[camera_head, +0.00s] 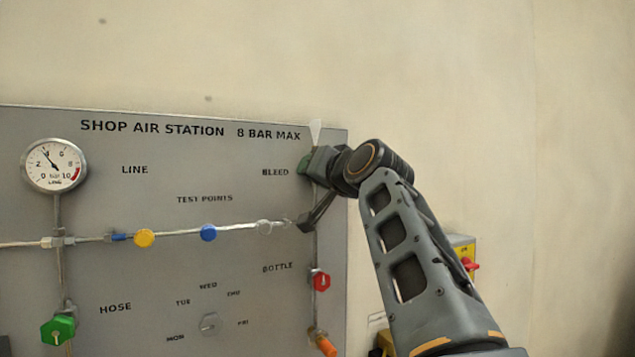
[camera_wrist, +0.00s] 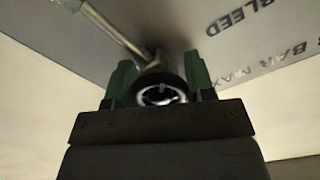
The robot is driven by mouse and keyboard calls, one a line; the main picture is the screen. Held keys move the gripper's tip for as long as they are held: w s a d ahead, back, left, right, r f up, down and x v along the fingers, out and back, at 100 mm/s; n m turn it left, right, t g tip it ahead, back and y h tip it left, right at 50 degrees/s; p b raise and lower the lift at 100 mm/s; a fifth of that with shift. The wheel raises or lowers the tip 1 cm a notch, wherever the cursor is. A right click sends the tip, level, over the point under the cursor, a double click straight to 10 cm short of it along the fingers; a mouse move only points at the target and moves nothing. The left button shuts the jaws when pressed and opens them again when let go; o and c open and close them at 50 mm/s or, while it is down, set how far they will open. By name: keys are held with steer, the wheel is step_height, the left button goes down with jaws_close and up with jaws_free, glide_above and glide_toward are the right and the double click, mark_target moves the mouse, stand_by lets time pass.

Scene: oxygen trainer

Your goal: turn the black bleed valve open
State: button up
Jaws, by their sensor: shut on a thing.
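The black bleed valve (camera_wrist: 162,92) shows in the wrist view as a round dark knob with a pale ring and light marks on its face. It sits between the green fingers of my gripper (camera_wrist: 160,84), which is shut on it from both sides. In the head view my gripper (camera_head: 306,165) is at the panel's upper right, just right of the BLEED label (camera_head: 275,172). There my gripper and wrist hide the valve, and I cannot tell how far it is turned.
The grey panel (camera_head: 150,265) carries a gauge (camera_head: 54,165), a yellow knob (camera_head: 144,238), a blue knob (camera_head: 208,232), a red knob (camera_head: 320,280), a green knob (camera_head: 57,330) and a dial (camera_head: 209,324). A metal pipe (camera_wrist: 112,32) runs close to my fingers. A yellow box (camera_head: 462,244) is at right.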

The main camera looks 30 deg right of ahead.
steer(key=n+b, duration=0.1)
steer(key=n, duration=0.3)
steer(key=shift+f+b, duration=0.2)
steer(key=shift+b, duration=0.1)
steer(key=shift+r+n+b, duration=0.1)
steer(key=shift+n+b, duration=0.4)
steer(key=shift+n, duration=1.6)
steer(key=o, duration=0.9)
steer(key=s+b, duration=0.1)
steer(key=s, duration=0.6)
steer(key=s+b, duration=0.2)
steer(key=s, duration=0.4)
steer(key=shift+s+d, duration=0.2)
steer(key=shift+s, duration=0.2)
